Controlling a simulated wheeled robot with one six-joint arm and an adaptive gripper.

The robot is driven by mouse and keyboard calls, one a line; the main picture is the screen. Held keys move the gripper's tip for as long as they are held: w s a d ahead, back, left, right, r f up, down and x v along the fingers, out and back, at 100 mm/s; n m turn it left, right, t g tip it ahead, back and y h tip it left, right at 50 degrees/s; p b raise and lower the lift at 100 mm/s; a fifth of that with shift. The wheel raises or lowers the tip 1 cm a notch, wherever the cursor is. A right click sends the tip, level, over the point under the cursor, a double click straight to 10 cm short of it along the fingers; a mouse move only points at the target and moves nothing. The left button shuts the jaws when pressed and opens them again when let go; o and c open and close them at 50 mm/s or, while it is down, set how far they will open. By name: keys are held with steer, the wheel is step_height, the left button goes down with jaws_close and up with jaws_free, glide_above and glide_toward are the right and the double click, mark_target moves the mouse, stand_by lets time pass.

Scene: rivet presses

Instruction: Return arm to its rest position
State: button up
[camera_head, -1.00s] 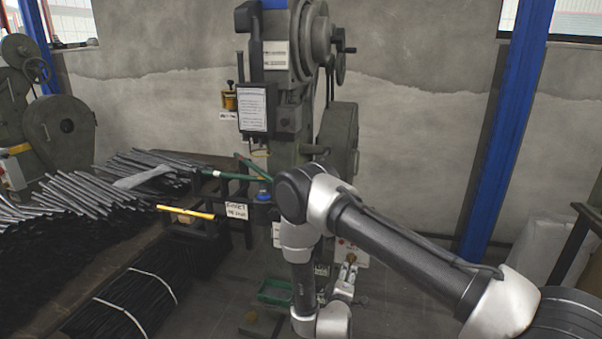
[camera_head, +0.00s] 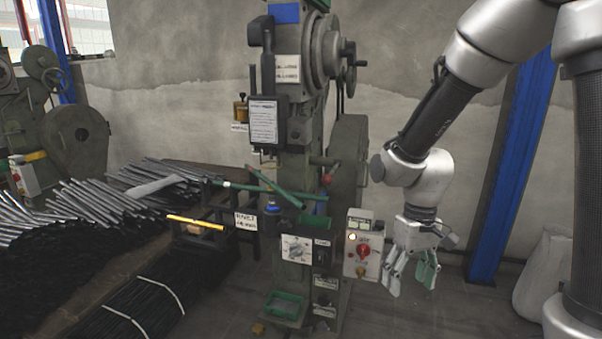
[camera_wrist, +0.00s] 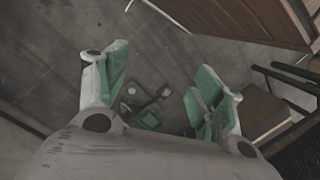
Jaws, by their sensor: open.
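My gripper (camera_head: 412,278) hangs fingers down at the right of the rivet press in the head view, in front of the grey wall. Its green-padded fingers are spread apart and nothing is between them. In the wrist view my gripper (camera_wrist: 165,95) is also open and empty, with the floor far below. My arm comes in from the upper right, bent at the elbow. The rivet press (camera_head: 318,110) stands upright in the middle. A control box with a red knob (camera_head: 363,252) on its right side is close to the left of my fingers.
A table (camera_head: 105,285) with bundles of dark rods (camera_head: 95,205) fills the left. A green tray (camera_head: 285,305) sits low at the press's foot. A blue post (camera_head: 500,190) and a white sack (camera_head: 548,270) stand at the right. A brown wooden surface (camera_wrist: 235,20) shows in the wrist view.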

steer(key=s+d+r+m+t, duration=0.1)
steer(key=s+d+r+t, duration=0.1)
steer(key=r, duration=0.4)
steer(key=s+d+r+m+t, duration=0.1)
steer(key=s+d+r+t, duration=0.1)
steer(key=s+d+r, duration=0.2)
steer(key=s+d+r+m+t, duration=0.1)
steer(key=s+d+r+t, duration=0.1)
steer(key=s+d+r, duration=0.2)
steer(key=d+r, duration=0.3)
steer(key=r, duration=0.1)
steer(key=shift+d+r+h, duration=0.2)
steer(key=shift+r+h, duration=0.1)
steer(key=shift+r, duration=0.05)
